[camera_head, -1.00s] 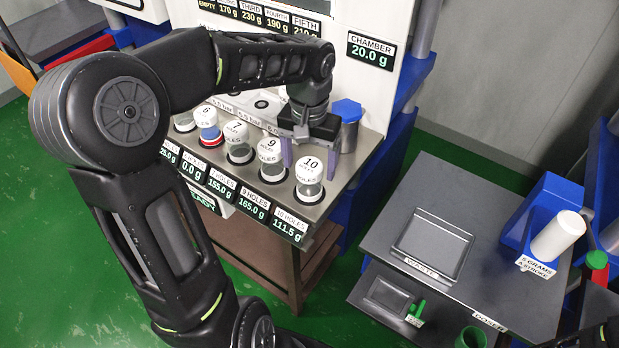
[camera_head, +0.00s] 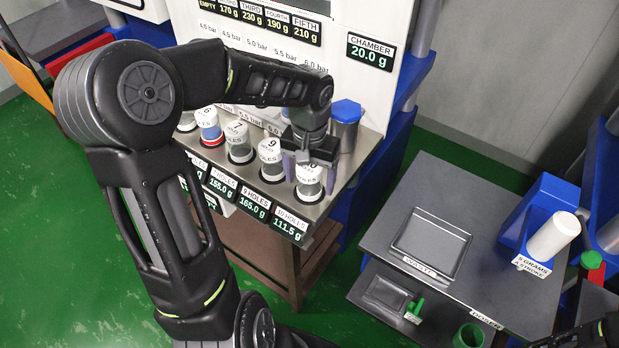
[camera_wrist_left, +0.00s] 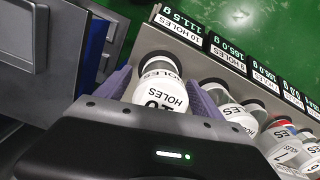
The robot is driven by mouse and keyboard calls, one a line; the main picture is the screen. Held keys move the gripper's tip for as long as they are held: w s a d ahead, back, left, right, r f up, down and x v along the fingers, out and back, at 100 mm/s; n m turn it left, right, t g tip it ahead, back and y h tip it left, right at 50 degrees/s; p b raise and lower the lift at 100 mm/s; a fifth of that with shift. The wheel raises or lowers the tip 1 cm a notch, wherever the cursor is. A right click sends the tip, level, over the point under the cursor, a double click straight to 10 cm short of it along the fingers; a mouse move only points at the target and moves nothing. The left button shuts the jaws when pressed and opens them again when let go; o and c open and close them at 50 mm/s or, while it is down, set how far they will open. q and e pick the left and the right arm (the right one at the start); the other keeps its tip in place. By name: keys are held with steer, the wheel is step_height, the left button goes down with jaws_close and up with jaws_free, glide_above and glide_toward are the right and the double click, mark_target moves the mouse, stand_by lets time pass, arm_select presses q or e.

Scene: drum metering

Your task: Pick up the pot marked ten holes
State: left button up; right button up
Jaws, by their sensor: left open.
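The pot marked ten holes (camera_head: 309,190) stands upright at the right end of the row on the metal shelf, a clear pot with a white lid, partly covered by my gripper. It also shows in the left wrist view (camera_wrist_left: 161,90), its lid reading 10 HOLES. My left gripper (camera_head: 308,178) is open, its two purple fingers down on either side of the pot. In the left wrist view the fingers flank the pot; whether they touch it I cannot tell. My right gripper is not clearly in view; only a dark part of my right arm shows at the lower right.
The pot marked nine holes (camera_head: 271,160) stands just left of it, with the seven-hole pot (camera_head: 239,142) and others further along. A blue-capped cylinder (camera_head: 345,125) stands close behind. The grey table (camera_head: 400,200) at right holds a tray marked WASTE (camera_head: 432,243).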

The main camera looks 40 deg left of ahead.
arm_select(q)
steer(key=shift+c, duration=0.4)
steer(key=c, duration=1.6)
steer(key=shift+r, duration=0.1)
step_height(320, 180, up, 10)
steer(key=shift+f+b, duration=0.1)
steer(key=shift+b, duration=0.5)
